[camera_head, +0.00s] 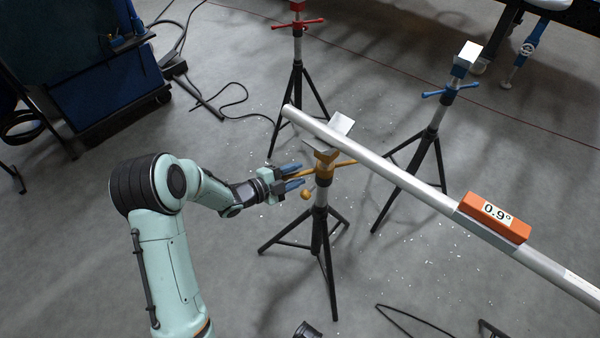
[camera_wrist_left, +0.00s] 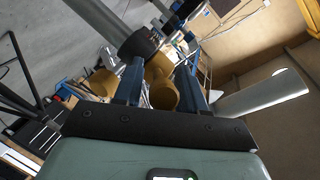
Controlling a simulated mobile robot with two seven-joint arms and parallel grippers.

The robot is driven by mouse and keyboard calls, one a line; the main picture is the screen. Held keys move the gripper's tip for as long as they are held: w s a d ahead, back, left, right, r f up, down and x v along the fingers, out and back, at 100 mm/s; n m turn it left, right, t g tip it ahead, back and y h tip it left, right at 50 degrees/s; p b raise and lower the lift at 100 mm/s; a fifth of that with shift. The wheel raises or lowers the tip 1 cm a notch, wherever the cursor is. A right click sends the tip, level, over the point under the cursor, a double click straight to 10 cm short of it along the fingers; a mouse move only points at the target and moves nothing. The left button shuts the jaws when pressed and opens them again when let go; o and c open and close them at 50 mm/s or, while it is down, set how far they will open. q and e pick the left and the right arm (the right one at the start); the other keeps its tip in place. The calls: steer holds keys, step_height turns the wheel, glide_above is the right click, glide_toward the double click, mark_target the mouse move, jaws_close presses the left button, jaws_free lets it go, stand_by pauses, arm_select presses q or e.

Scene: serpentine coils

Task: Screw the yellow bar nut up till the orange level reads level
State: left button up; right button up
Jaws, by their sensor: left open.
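The yellow bar nut (camera_head: 324,172) sits on the neck of the near tripod stand, with one bar reaching right and a round knob (camera_head: 306,195) toward me. The stand's head is under a long silver pipe (camera_head: 380,168). The orange level (camera_head: 495,217) sits on the pipe toward the right and reads 0.9°. My left gripper (camera_head: 296,177) is open just left of the nut. In the left wrist view, yellow parts of the nut (camera_wrist_left: 162,94) show between the blue fingers (camera_wrist_left: 161,88); I cannot tell whether they touch. My right gripper is not in view.
A red-handled tripod stand (camera_head: 298,68) is at the back and a blue-handled one (camera_head: 436,125) at the back right. A blue bin (camera_head: 105,85) is at the upper left. Black cables lie on the grey floor. Floor right of my left arm is mostly open.

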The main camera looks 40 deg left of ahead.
arm_select(q)
steer(key=shift+x, duration=1)
jaws_close()
